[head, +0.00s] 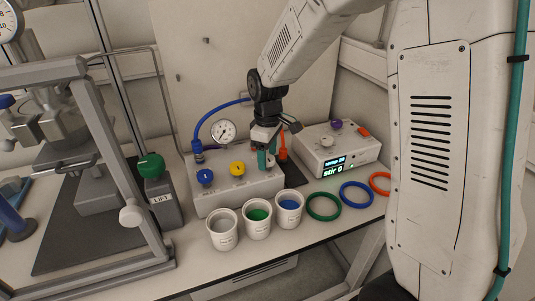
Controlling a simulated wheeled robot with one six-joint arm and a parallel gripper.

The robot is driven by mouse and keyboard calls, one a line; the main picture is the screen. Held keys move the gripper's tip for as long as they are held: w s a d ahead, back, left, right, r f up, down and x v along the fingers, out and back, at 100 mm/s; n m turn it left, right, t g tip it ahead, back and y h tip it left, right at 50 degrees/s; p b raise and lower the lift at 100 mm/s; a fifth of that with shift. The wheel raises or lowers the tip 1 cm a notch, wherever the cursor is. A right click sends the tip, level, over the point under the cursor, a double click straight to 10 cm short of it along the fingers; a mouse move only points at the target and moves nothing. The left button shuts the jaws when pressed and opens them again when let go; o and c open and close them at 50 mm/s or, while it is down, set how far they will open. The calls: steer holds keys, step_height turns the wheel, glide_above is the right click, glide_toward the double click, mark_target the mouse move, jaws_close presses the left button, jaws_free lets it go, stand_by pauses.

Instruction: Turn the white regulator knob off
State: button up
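My gripper (266,160) points down over the right part of a light grey box with knobs (236,192). Teal finger parts show at its tip, close to the box top. Whether they are open or shut on something is too small to tell. The box carries a blue knob (205,177), a yellow knob (237,168) and a round gauge (223,131). No white knob shows clearly on this box; the spot under my gripper is hidden. A whitish knob (327,141) sits on the display unit (340,152) to the right, apart from my gripper.
An orange-red fitting (282,145) stands just right of my gripper. A blue hose (218,112) arches behind the box. Three white cups (223,232) stand in front, with coloured rings (323,206) to their right. A metal frame (110,150) with a green knob (151,165) nearby stands left.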

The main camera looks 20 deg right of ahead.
mark_target(268, 158)
step_height(268, 158, up, 8)
steer(key=shift+f, duration=0.15)
stand_by(0.6)
steer(key=shift+s+m, duration=0.2)
steer(key=shift+m, duration=0.2)
steer(key=s+d+r+m, duration=0.1)
steer(key=s+r+m, duration=0.1)
steer(key=s, duration=0.8)
steer(key=s+d+r+m, duration=0.1)
steer(key=s+r+m, duration=0.2)
steer(key=s, duration=0.6)
steer(key=s+d+r+m+t, duration=0.1)
steer(key=s+r+m, duration=0.1)
steer(key=s, duration=0.8)
steer(key=shift+s+r+m, duration=0.3)
steer(key=shift+m, duration=0.4)
